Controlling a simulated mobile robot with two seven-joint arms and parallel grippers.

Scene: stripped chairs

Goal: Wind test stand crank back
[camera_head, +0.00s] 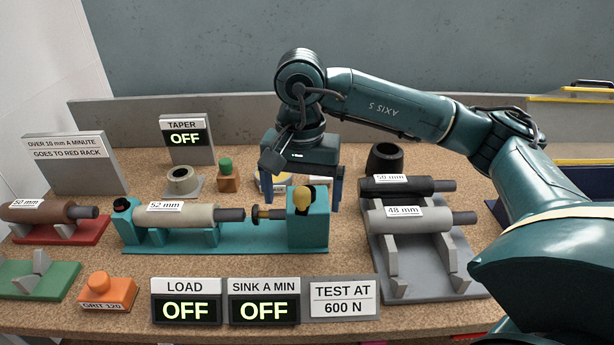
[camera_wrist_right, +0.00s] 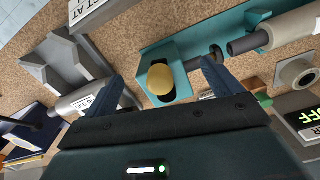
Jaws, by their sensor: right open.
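The teal test stand (camera_head: 265,238) lies along the middle of the bench, with a pale cylinder labelled 52 mm (camera_head: 190,215) resting in it. At its right end a teal block (camera_head: 312,232) carries a yellow knob (camera_head: 302,198), apparently the crank's handle; the rest of the crank is hard to make out. My right gripper (camera_head: 306,196) hangs over this end, open. In the right wrist view the yellow knob (camera_wrist_right: 161,80) shows between the open fingers (camera_wrist_right: 161,70), apart from both. My left gripper is out of view.
A grey rack (camera_head: 385,268) with 50 mm and 48 mm cylinders stands close right. A red rack (camera_head: 75,237) and green rack (camera_head: 40,280) are left. LOAD OFF (camera_head: 186,300), SINK OFF (camera_head: 264,300) and TEST AT 600 N (camera_head: 342,298) signs line the front.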

